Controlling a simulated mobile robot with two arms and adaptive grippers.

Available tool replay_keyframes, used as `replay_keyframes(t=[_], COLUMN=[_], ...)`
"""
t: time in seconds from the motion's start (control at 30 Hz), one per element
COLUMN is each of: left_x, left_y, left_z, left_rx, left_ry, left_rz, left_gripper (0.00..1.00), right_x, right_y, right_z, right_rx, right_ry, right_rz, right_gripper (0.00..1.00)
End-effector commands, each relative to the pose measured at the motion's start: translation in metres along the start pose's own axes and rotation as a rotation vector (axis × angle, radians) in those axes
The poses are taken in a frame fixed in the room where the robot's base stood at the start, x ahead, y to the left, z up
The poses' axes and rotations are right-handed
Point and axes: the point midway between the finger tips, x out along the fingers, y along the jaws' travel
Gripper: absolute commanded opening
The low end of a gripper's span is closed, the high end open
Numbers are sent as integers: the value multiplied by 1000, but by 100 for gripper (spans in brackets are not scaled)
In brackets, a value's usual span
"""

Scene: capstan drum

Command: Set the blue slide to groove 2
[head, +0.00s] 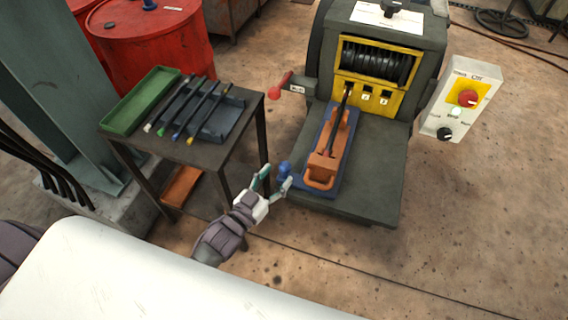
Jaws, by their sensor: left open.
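The blue slide (325,128) is a long flat plate on the dark bed in front of the capstan drum. It carries an orange tool (322,170) with a long dark rod pointing to the leftmost opening of the yellow panel (360,92). The panel has several small dark openings with numbered labels; the digits are hard to read. A blue knob (285,170) shows at the slide's near left side. My left gripper (275,179) is open, its fingertips close to the knob; I cannot tell whether they touch it. My right gripper is out of view.
A dark stand (185,149) at left holds a green tray (140,101) and several rods with coloured ends. A red-knobbed lever (281,84) sticks out left of the drum. A control box (462,100) stands at right. The floor in front is open.

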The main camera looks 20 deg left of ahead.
Motion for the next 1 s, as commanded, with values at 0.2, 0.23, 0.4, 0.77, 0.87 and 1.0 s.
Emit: replay_keyframes(t=[0.2,0.23,0.4,0.77,0.87,1.0], left_x=[33,35,42,42,42,42], left_y=[0,0,0,0,0,0], left_z=[-1,-1,0,1,1,1], left_rx=[0,0,0,0,0,0], left_ry=[-1,0,-1,-2,-2,-2], left_rz=[0,0,0,0,0,0], left_gripper=[59,59,59,39,22,0], right_x=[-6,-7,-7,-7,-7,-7], right_y=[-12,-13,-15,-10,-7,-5], right_z=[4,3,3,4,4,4], right_rx=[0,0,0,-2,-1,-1], right_ry=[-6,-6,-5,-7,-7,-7], right_rz=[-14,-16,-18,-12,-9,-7], right_gripper=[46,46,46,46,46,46])
